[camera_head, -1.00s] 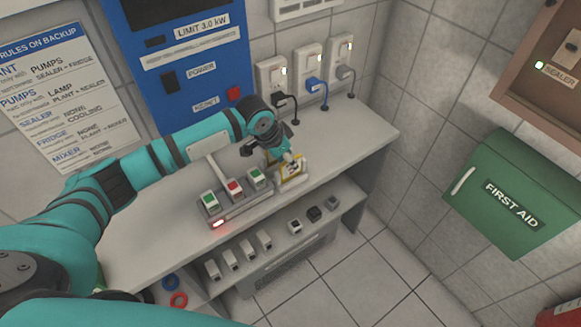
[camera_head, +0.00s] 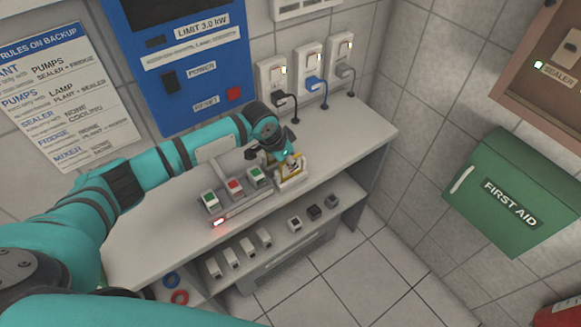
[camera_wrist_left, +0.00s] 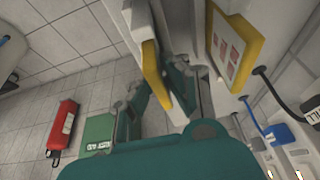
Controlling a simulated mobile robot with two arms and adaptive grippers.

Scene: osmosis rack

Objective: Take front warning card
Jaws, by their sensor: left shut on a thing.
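My left gripper (camera_head: 289,158) is over the right end of the small rack on the bench. In the left wrist view its teal fingers (camera_wrist_left: 165,92) are shut on a white warning card with a yellow edge (camera_wrist_left: 152,68). A second yellow-framed card (camera_wrist_left: 236,48) with red print on white stands beside the held one. In the head view the yellow-and-white cards (camera_head: 293,172) overlap below my fingers, and I cannot tell there which one is held. My right gripper is not in view.
Switches, green (camera_head: 209,200) and red (camera_head: 235,188) among them, stand left of the cards. Plugs and cables, one blue (camera_head: 314,86), are at the wall behind. A blue power panel (camera_head: 185,70) is at the back. The bench's right end (camera_head: 365,135) is clear.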

